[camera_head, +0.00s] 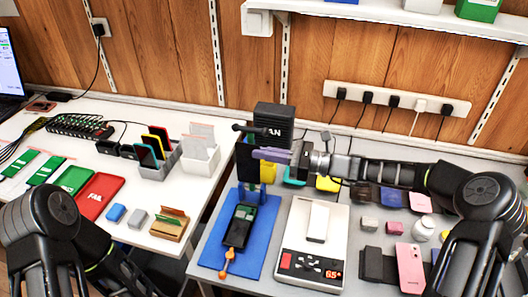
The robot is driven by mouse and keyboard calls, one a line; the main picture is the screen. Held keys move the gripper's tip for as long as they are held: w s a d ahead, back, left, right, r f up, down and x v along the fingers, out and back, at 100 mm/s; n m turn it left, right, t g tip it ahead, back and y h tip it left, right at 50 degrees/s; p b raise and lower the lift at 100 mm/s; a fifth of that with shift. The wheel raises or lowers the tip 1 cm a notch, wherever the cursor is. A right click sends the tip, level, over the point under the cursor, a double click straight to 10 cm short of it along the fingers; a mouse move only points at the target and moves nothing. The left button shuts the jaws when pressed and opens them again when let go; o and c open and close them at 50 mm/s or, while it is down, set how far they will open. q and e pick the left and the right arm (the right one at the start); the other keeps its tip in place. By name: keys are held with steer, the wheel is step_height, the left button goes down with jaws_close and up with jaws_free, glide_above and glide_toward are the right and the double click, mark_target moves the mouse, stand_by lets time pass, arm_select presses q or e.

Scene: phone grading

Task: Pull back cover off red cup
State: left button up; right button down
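A thin dark panel (247,168), which looks like the back cover, stands upright behind the blue mat (215,249). My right gripper (256,154) reaches in from the right, its pale fingers close together at the panel's right edge. It appears shut on the panel, though the contact is small in view. I cannot make out a red cup; it may be hidden behind the panel or fingers. A dark phone (239,227) lies on the mat with green showing at its upper end. My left arm is at the lower left, its gripper out of view.
A black fan box (273,121) stands just behind the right gripper. A white scale (297,243) carrying a white block (319,221) is right of the mat. An orange tool (227,263) lies on the mat. Several small items and a pink phone (410,267) crowd the right side.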

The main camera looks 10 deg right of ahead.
steer(key=shift+r, duration=0.15)
steer(key=shift+s+a+r+p, duration=0.2)
steer(key=shift+s+r+p, duration=0.25)
steer(key=shift+r+p, duration=0.25)
steer(key=shift+s+a+r+p, duration=0.2)
steer(key=shift+s+r+p, duration=0.3)
steer(key=shift+r+p, duration=0.15)
steer(key=shift+s+a+r+p, duration=0.2)
steer(key=shift+s+r+p, duration=0.25)
steer(key=shift+r+p, duration=0.25)
steer(key=shift+d+f, duration=0.1)
steer(key=shift+f, duration=0.05)
